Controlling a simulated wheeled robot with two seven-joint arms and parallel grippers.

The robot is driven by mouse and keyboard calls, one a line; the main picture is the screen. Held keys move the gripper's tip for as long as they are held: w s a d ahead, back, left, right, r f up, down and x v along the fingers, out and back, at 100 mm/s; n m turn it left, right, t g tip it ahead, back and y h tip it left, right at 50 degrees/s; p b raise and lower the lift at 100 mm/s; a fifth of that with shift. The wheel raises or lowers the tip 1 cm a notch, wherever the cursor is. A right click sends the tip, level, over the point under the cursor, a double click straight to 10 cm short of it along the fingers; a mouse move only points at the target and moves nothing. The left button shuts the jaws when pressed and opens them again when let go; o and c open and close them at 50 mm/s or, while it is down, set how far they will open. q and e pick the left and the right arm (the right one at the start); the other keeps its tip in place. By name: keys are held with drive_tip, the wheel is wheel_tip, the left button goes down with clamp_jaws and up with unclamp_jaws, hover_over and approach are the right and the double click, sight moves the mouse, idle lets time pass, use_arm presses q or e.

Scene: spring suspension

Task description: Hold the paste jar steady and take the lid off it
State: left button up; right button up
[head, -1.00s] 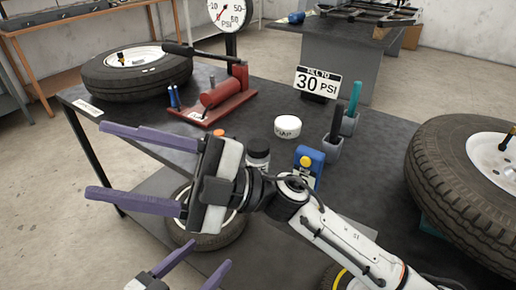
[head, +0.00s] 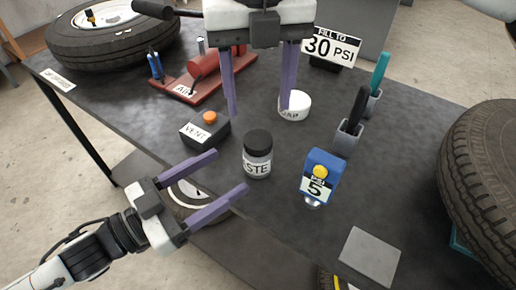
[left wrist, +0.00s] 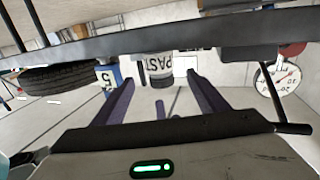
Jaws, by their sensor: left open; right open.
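The paste jar (head: 257,164) stands upright on the dark table, a clear-grey body with a label. Its black lid (head: 258,139) is on top. My left gripper (head: 232,172) is open and empty, to the left of the jar at the table's front edge, its fingers pointing toward it and apart from it. In the left wrist view the jar (left wrist: 159,62) shows upside down beyond the open fingers. My right gripper (head: 260,108) is open and empty, fingers pointing down, above and behind the jar. One of its fingers partly covers the white cap.
A black vent box (head: 205,132) with an orange knob is left of the jar.

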sight(246, 160)
use_arm(q)
drive_tip(key=x, duration=0.9)
drive_tip(key=shift+w+d, duration=0.15)
drive_tip(key=shift+d, duration=0.05)
drive_tip(key=shift+c, duration=0.3)
